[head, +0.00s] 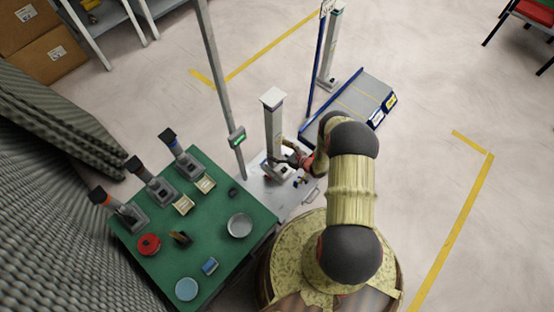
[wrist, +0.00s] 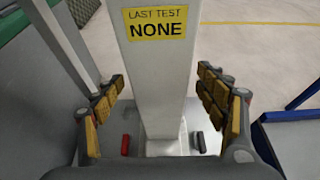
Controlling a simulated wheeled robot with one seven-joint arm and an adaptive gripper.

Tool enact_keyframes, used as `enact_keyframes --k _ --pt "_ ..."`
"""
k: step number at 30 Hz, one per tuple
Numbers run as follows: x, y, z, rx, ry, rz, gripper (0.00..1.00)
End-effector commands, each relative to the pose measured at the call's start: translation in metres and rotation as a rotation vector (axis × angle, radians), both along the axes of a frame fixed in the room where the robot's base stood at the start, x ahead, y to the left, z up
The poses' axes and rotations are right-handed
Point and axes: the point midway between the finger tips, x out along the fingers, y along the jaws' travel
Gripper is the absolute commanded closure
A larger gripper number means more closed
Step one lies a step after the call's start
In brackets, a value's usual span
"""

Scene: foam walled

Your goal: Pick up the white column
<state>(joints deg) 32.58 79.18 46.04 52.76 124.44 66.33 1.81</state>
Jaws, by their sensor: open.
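A white column (head: 274,130) with a square pale cap stands upright on a flat base on a light grey platform. In the wrist view the column (wrist: 157,75) fills the middle and bears a yellow label reading "LAST TEST NONE". My gripper (head: 288,160) is low at the column's right side in the head view. Whether any pad touches the column's far side cannot be told.
A green table (head: 207,240) with three dark-topped instruments, dishes and small items stands left. A second pale column (head: 328,55) stands by a blue-edged platform (head: 352,100). Floor at right is open.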

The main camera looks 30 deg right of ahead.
Motion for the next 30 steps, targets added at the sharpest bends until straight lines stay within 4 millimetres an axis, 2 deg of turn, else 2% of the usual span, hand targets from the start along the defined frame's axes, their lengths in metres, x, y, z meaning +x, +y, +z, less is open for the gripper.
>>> enact_keyframes --k 6,30 --pt "0.0005 0.0001 0.0007 0.0 0.0 0.0 0.28" --pt "0.0003 0.0001 0.0005 0.0 0.0 0.0 0.73"
